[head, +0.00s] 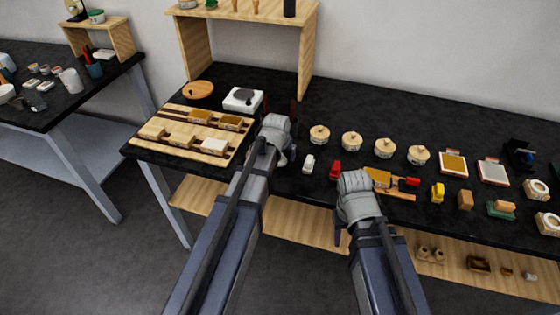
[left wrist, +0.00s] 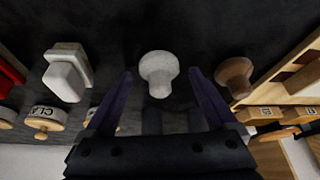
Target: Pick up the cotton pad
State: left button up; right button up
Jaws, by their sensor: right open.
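A white, round-headed, knob-like thing (left wrist: 158,70), probably the cotton pad, stands on the black table in the left wrist view. My left gripper (left wrist: 161,76) is open, with one dark finger on each side of it and a gap to both. It appears above the thing, not touching it. In the head view my left wrist largely hides this spot. My right gripper (head: 338,236) is open near the table's front edge, its fingertips mostly hidden by its own wrist.
A white block-shaped piece (left wrist: 66,74) and a brown knob (left wrist: 235,74) flank the white thing. A slatted wooden board (head: 178,142) with several blocks lies left. Round wooden-lidded pots (head: 352,141) stand behind. A red piece (head: 335,169) is near my right arm.

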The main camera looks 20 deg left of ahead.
pick_arm(q)
jog(key=c, duration=1.3)
notch_tip(320, 180, up, 10)
jog(key=p, duration=1)
jog(key=o, duration=0.8)
jog(key=shift+c, duration=0.2)
jog(key=c, duration=0.6)
